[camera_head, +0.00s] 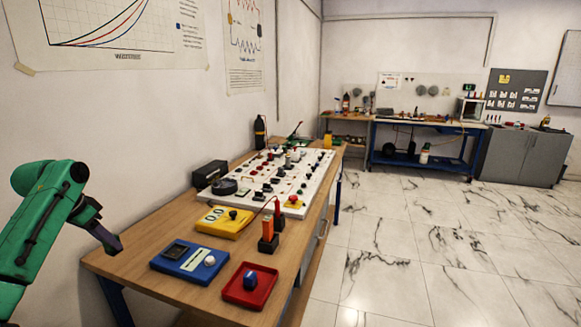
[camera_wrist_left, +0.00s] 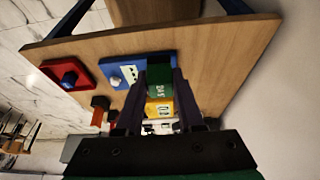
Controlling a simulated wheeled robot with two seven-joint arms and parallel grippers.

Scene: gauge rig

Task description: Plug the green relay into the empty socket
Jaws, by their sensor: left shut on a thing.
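My left gripper (camera_head: 112,243) hangs above the near left edge of the wooden table, left of the blue base. In the left wrist view its dark fingers are shut on the green relay (camera_wrist_left: 159,78), which has pale markings. The relay cannot be made out in the head view. The blue base (camera_head: 193,272) lies on the table with a dark square socket (camera_head: 176,250), which looks empty, and a white knob (camera_head: 209,261). In the wrist view the base (camera_wrist_left: 120,69) shows beside the relay, its socket hidden. My right gripper is not in view.
A red tray (camera_head: 237,295) with a blue block (camera_head: 250,277) lies right of the base. A yellow unit (camera_head: 215,228), an orange block (camera_head: 267,228) in a dark holder and a white panel (camera_head: 312,178) with several knobs stand behind. The table's left corner (camera_head: 125,265) is bare.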

